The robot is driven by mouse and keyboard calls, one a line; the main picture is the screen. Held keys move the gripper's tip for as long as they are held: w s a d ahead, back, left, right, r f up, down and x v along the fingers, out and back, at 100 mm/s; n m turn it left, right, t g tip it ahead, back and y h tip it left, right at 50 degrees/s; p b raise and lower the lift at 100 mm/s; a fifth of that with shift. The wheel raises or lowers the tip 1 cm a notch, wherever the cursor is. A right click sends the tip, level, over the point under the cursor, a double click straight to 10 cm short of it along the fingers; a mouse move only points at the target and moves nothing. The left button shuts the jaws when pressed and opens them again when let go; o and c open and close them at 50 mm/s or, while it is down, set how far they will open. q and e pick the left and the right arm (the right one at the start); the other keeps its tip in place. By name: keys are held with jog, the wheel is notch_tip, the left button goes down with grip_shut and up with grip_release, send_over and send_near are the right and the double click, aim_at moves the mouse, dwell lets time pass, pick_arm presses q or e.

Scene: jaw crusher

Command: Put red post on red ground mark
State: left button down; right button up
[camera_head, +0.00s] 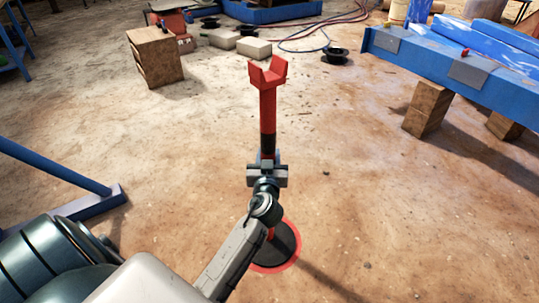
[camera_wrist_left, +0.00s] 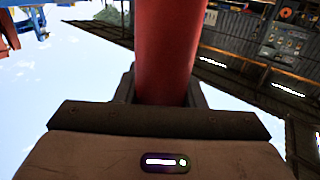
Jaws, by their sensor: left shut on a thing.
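The red post (camera_head: 268,108) stands upright in the middle of the head view, with a forked top and a dark band above my gripper. My left gripper (camera_head: 267,168) is shut around its shaft. In the left wrist view the red shaft (camera_wrist_left: 170,50) runs up between the fingers. The post's round black base (camera_head: 281,246) shows below, partly hidden by my arm. The red ground mark (camera_head: 297,258) shows as a red ring around the base's right and lower edges. I cannot tell whether the base touches the ground. My right gripper is not in view.
A wooden crate (camera_head: 155,56) stands at the back left, near pale blocks (camera_head: 254,47). A blue beam on wooden blocks (camera_head: 427,106) is at the right. A blue frame foot (camera_head: 95,205) is at the left. Dirt floor around the post is clear.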

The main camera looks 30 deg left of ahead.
pick_arm(q)
jog(key=shift+r, duration=0.2)
jog(key=c, duration=1.4)
grip_release()
jog(key=shift+f, duration=0.2)
jog(key=o, duration=0.5)
jog(key=shift+r, duration=0.1)
